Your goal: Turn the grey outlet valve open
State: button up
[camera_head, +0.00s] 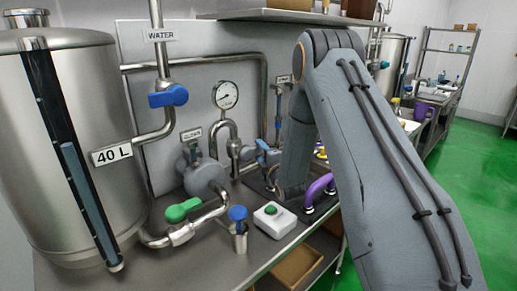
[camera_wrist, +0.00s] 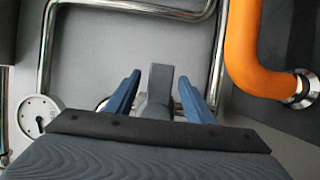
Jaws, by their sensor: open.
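In the wrist view, a grey block-like handle (camera_wrist: 161,88), which looks like the grey outlet valve, stands between the two blue fingers of my gripper (camera_wrist: 159,79). The fingers are apart, with a visible gap on each side of the handle, so it is straddled and not gripped. The lower part of the handle is hidden behind my gripper's dark front edge. In the head view, my arm covers much of this area, and I cannot clearly make out the grey handle there.
A gauge (camera_head: 227,95) and steel pipes stand near the back panel. An orange pipe (camera_wrist: 253,50) is right of my gripper. A blue-handled water valve (camera_head: 168,96), green handle (camera_head: 183,210), button box (camera_head: 274,219) and purple pipe (camera_head: 318,188) are around the bench. A large tank (camera_head: 75,140) is left.

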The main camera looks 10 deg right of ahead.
jog(key=shift+w+a, duration=0.15)
jog(key=shift+w, duration=0.9)
grip_shut()
